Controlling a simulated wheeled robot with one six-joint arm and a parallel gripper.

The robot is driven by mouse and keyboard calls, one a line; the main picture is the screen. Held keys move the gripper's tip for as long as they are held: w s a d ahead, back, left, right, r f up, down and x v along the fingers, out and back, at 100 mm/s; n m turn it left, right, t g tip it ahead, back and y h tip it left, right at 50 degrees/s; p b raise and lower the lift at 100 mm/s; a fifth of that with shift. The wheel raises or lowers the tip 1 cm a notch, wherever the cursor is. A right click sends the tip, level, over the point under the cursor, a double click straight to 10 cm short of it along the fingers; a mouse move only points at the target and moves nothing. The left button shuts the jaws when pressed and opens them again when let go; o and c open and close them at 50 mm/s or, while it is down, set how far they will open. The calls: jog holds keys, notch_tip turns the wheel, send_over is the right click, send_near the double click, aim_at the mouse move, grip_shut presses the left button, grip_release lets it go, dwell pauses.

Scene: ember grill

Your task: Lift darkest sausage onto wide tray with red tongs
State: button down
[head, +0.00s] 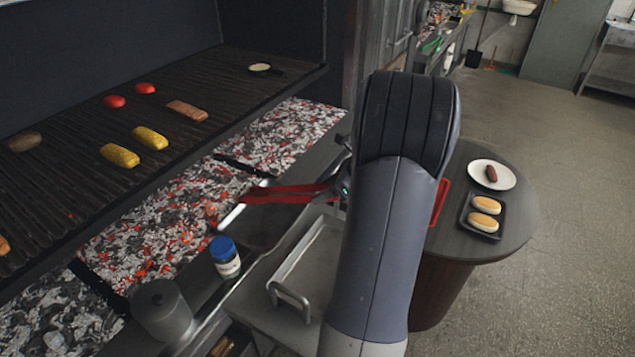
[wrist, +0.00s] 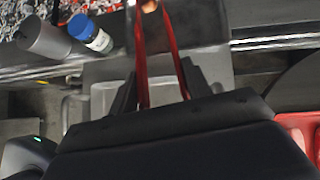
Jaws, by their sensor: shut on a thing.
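Red tongs (head: 290,193) reach left from my gripper (head: 343,190), over the ledge in front of the coals. In the wrist view my gripper (wrist: 160,88) is shut on the red tongs (wrist: 142,65), whose two arms run up to the top edge. A small orange-brown thing (wrist: 150,5) shows at their tips, cut off by the frame; I cannot tell if it is a sausage or gripped. A metal tray (head: 325,262) with a raised handle lies below the tongs.
The grill (head: 60,110) holds tomatoes, corn and other food above glowing coals (head: 160,245). A blue-lidded jar (head: 225,258) and a grey canister (head: 162,312) stand on the ledge. Two buns lie on a small dark tray (head: 466,222). A red object (head: 440,203) is partly hidden behind my arm.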

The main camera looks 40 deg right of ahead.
notch_tip(320, 180, down, 8)
jog(key=b, duration=0.7)
jog(key=c, duration=1.1)
grip_release()
jog(key=shift+c, duration=0.4)
jog(key=shift+s+a+r, duration=0.1)
jog(key=shift+s+a, duration=0.05)
jog(key=shift+a, duration=0.05)
